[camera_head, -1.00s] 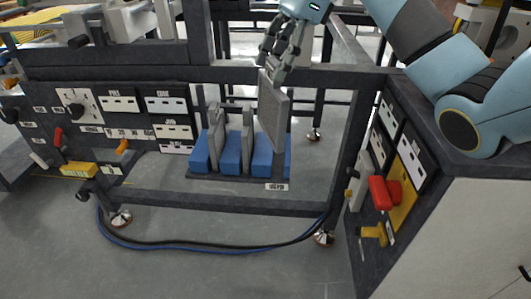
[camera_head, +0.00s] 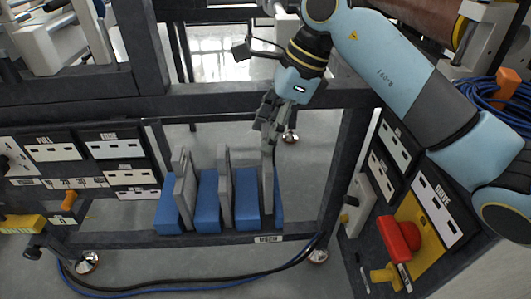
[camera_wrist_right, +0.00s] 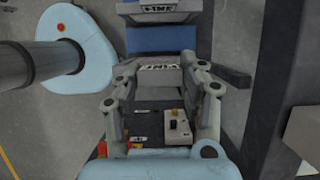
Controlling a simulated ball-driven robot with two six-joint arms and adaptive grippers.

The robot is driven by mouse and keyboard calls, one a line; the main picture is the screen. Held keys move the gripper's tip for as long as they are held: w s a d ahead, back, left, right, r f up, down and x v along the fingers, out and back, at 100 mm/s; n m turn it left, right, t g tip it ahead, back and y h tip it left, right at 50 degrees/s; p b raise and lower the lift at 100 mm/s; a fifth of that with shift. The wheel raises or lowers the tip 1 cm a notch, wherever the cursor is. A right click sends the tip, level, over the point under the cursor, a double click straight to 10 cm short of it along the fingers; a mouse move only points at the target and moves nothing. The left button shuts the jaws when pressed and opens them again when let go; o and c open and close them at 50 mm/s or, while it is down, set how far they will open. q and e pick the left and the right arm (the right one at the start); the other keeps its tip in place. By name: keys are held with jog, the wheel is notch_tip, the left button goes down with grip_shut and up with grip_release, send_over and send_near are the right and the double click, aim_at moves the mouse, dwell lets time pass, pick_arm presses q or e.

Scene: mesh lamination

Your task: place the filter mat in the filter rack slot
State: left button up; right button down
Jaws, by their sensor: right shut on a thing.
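The filter rack (camera_head: 207,203) is a row of blue blocks with gaps between them, low inside the dark frame in the head view. Grey upright mats (camera_head: 185,190) stand in its left and middle gaps. My right gripper (camera_head: 267,128) is shut on the top of another grey filter mat (camera_head: 267,190), seen nearly edge-on. The mat's lower part is between the rightmost blue pieces; whether it touches bottom is hidden. In the right wrist view, the right gripper's fingers (camera_wrist_right: 161,85) stand on both sides; the grip on the mat is unclear there. My left gripper is not in view.
A dark frame bar (camera_head: 215,98) runs behind the right gripper. Labelled panels stand at left and right, with a red knob (camera_head: 398,240) and yellow tap-like part (camera_head: 388,277) at right. Dark cables (camera_head: 180,287) hang below the rack.

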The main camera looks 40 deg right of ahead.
jog(key=shift+f, duration=0.4)
notch_tip(320, 180, down, 4)
jog(key=shift+w+r, duration=0.1)
jog(key=shift+r, duration=0.15)
jog(key=shift+f+b, duration=0.1)
jog(key=shift+b, duration=0.25)
jog(key=c, duration=1.1)
grip_release()
jog(key=o, duration=0.4)
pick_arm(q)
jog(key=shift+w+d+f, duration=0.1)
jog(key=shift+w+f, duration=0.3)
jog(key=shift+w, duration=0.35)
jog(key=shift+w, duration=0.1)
